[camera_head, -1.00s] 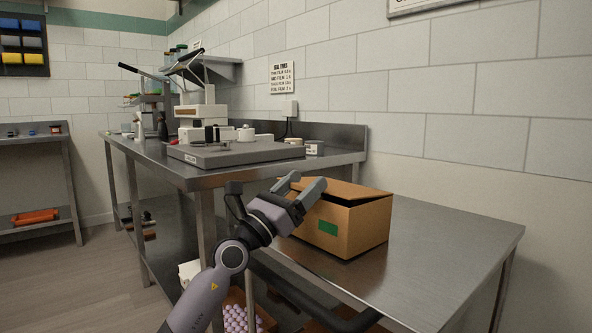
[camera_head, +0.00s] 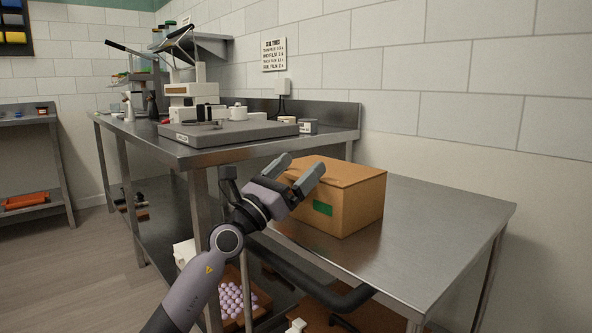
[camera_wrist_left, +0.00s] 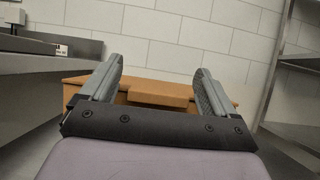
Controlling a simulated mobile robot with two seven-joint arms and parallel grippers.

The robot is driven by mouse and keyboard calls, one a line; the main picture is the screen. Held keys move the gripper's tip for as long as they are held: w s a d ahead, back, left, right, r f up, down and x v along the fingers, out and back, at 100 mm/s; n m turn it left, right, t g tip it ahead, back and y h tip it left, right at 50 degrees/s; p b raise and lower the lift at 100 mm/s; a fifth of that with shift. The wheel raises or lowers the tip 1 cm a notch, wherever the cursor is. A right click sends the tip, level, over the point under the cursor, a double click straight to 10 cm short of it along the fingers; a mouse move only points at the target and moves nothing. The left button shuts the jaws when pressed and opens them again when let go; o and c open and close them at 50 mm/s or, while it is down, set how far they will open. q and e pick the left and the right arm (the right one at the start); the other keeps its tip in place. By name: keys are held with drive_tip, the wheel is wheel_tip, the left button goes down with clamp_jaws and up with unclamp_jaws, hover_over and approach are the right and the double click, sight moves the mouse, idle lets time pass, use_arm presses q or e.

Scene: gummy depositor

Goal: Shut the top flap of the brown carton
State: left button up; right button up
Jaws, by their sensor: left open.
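The brown carton (camera_head: 350,205) with a green label stands on the lower steel table in the head view. Its top flap (camera_head: 338,172) lies flat, or nearly so, across the top; I cannot see a clear gap under it. My left gripper (camera_head: 305,168) is open and empty, in front of the carton's left side in the picture. Its fingers overlap the carton's near left edge, and I cannot tell whether they touch it. In the left wrist view the carton (camera_wrist_left: 150,93) shows between and beyond the two spread fingers (camera_wrist_left: 155,85). My right gripper is not in view.
The lower steel table (camera_head: 440,225) is bare to the right of the carton. A higher steel bench (camera_head: 190,155) with a grey machine base stands at the back left. A box of pale round pieces (camera_head: 235,300) sits below. A tiled wall is behind.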

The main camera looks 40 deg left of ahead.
use_arm(q)
drive_tip(key=b+v, duration=0.1)
drive_tip(key=v, duration=0.4)
drive_tip(key=shift+s+f, duration=0.15)
drive_tip(key=shift+f, duration=0.05)
drive_tip(key=shift+b+v, duration=0.4)
drive_tip(key=shift+v, duration=0.45)
drive_tip(key=shift+r, duration=0.15)
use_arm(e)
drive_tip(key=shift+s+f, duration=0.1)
